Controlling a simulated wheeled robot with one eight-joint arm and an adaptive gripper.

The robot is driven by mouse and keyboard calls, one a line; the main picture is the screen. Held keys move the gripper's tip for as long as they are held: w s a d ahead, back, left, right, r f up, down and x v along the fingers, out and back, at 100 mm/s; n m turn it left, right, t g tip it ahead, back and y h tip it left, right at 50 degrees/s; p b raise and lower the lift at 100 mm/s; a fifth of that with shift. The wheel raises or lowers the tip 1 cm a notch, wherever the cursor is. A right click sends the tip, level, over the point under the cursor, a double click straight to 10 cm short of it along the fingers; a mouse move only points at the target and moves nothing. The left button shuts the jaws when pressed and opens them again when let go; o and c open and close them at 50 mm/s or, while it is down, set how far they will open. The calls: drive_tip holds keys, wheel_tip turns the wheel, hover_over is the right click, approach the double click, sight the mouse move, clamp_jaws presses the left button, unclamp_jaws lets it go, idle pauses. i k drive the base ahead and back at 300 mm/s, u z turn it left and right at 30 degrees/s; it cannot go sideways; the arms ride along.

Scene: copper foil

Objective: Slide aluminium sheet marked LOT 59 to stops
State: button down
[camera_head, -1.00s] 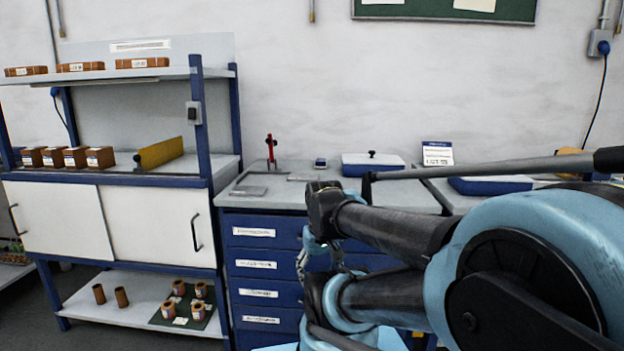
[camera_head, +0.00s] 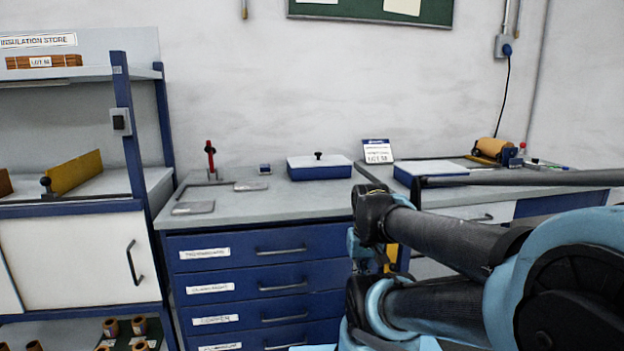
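A small sign reading LOT 59 or similar (camera_head: 377,151) stands at the back of the worktop, behind the blue box. I see no sheet that I can tell is the aluminium one. Flat grey plates (camera_head: 193,208) lie on the left of the drawer cabinet's top. A red-handled upright clamp (camera_head: 210,158) stands behind them. The cabinet's drawers are shut; the lowest label (camera_head: 220,347) seems to read aluminium. My arm reaches in from the right, in front of the worktop. My gripper's fingers are hidden or cannot be made out.
A blue box with a pale lid (camera_head: 320,172) and a blue tray (camera_head: 430,171) stand on the worktops. A copper-coloured roll (camera_head: 493,149) is at the far right. A blue-framed shelf rack (camera_head: 124,130) stands on the left. The cabinet top's front is clear.

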sight(246, 186)
drive_tip(key=z, duration=1.75)
drive_tip(key=k, duration=1.45)
drive_tip(key=u, duration=1)
drive_tip(key=i, duration=1.2)
drive_tip(key=z, duration=0.1)
